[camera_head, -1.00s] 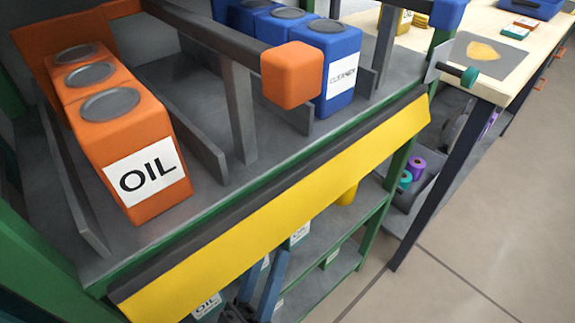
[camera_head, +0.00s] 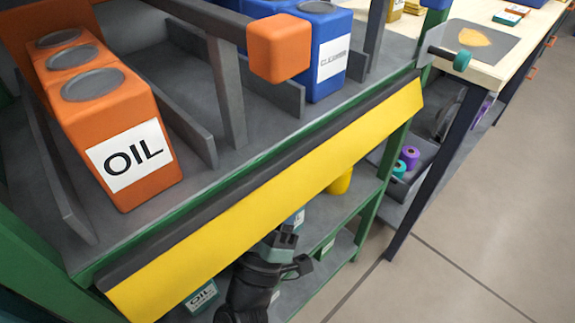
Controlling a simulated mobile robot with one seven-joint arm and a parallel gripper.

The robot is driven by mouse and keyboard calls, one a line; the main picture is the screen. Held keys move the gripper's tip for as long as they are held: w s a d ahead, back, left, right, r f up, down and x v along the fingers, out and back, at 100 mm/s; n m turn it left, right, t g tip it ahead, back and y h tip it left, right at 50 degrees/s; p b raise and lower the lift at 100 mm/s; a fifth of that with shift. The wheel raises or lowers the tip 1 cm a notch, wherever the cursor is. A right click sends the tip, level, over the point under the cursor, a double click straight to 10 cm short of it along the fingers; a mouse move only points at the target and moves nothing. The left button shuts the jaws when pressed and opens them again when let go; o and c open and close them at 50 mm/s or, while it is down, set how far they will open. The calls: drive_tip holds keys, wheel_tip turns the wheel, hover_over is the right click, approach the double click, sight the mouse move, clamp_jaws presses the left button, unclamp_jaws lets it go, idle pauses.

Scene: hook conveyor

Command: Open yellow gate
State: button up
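The yellow gate (camera_head: 270,205) is a long flat panel along the front edge of the upper shelf. A dark strip runs along its top. It hangs slanting outward and down, over its whole length from lower left to upper right. My gripper (camera_head: 293,252) is dark and sits just below the gate's lower edge, near the middle of its length. Its two fingers look spread with a small gap, and nothing shows between them. I cannot tell whether it touches the gate.
Orange OIL cans (camera_head: 120,135) stand in a lane behind the gate. Blue cleaner cans (camera_head: 322,55) stand in another lane. An orange block (camera_head: 278,48) ends a bar above the shelf. A table (camera_head: 490,75) is at right. The floor (camera_head: 480,210) at lower right is clear.

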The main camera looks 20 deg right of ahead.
clamp_jaws()
idle(1.3)
